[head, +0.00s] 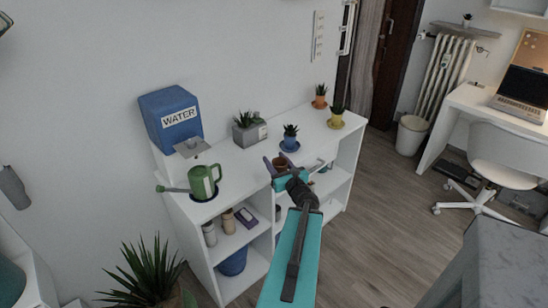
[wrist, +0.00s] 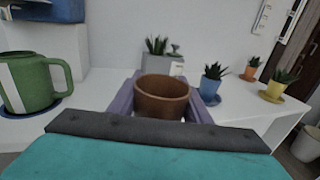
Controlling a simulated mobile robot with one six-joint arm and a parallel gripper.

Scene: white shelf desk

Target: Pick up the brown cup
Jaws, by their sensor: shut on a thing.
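The brown cup (wrist: 162,98) is an empty-looking round pot seen from slightly above in the wrist view. My gripper (wrist: 162,100) has its two purple fingers on either side of the cup and is shut on it. In the head view the brown cup (head: 280,163) shows small between the fingers of my gripper (head: 275,165), over the white shelf desk's top (head: 240,163). I cannot tell whether the cup still touches the shelf top. The cup's lower part is hidden by my gripper in the wrist view.
A green watering can (head: 204,182) and a blue water box (head: 171,117) stand to the left. A grey planter (head: 250,135) and a blue plant pot (head: 290,143) stand behind the cup. Orange (head: 320,102) and yellow (head: 336,121) pots stand farther right.

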